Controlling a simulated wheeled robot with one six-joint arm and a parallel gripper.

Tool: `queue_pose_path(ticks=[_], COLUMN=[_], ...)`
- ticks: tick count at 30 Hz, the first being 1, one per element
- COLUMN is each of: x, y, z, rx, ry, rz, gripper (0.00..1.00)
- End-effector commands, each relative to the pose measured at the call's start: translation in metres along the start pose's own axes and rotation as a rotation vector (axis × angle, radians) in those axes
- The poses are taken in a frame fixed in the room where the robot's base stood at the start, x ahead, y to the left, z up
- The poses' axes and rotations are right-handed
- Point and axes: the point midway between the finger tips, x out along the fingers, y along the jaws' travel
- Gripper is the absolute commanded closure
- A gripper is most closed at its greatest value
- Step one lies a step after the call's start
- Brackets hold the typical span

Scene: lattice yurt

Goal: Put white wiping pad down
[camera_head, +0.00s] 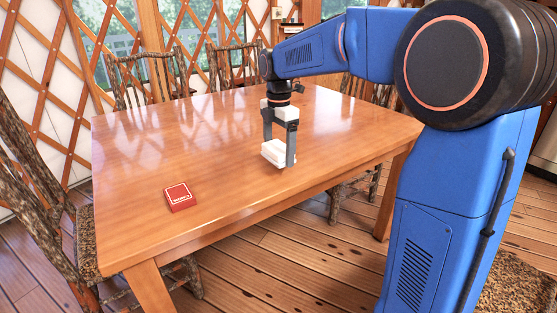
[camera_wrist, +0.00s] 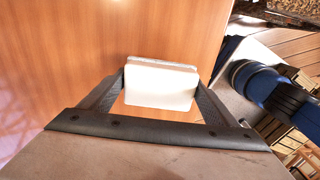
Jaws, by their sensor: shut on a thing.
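The white wiping pad (camera_head: 275,153) is a small white block between the fingers of my gripper (camera_head: 279,150). In the wrist view the pad (camera_wrist: 160,86) sits between the two dark fingertips of my gripper (camera_wrist: 161,88), with a finger against each side. My gripper points down over the right part of the wooden table (camera_head: 170,140), near its front edge. I cannot tell whether the pad's underside touches the tabletop or is slightly above it.
A red box (camera_head: 180,197) with white markings lies on the table's front left part. Rustic wooden chairs stand around the table, one at the left (camera_head: 40,190) and several behind. The tabletop between the box and my gripper is clear.

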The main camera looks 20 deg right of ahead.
Motion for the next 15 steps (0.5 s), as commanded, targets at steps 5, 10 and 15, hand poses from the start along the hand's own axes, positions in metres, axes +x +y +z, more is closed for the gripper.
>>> queue_pose_path(ticks=[5,10,15], x=[0.019,0.035,0.035], y=[-0.001,0.000,0.000], z=[0.000,0.000,0.000], rx=[0.000,0.000,0.000], ry=[0.000,0.000,0.000], rz=[-0.003,-0.001,0.001], gripper=[0.50,0.50,0.50])
